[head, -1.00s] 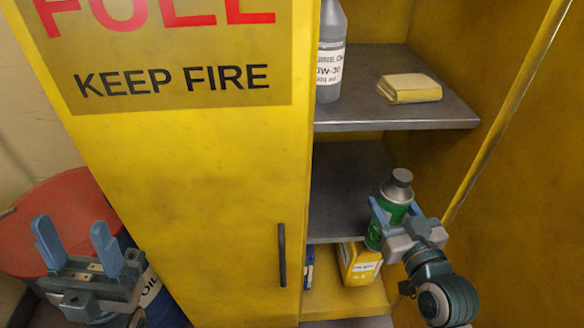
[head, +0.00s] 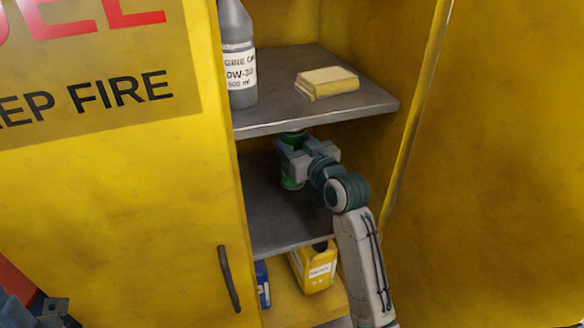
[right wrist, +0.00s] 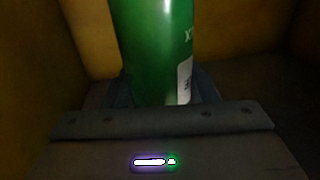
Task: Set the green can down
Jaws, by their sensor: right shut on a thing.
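The green can (head: 290,182) is inside the yellow cabinet, over the middle shelf (head: 275,225) and below the upper shelf. My right gripper (head: 289,158) is shut on it and hides much of its body. The can looks roughly upright; whether its base touches the shelf I cannot tell. In the right wrist view the green can (right wrist: 155,50) stands between the fingers, with part of a white label on its right side. Only a piece of my left gripper (head: 22,310) shows at the bottom left corner, and its jaw opening is unclear.
The upper shelf (head: 345,108) holds a grey oil bottle (head: 238,60) and a yellow block (head: 327,82). Below the middle shelf are a yellow container (head: 314,268) and a blue item (head: 262,284). The cabinet's left door has a dark handle (head: 229,279). The middle shelf's front is clear.

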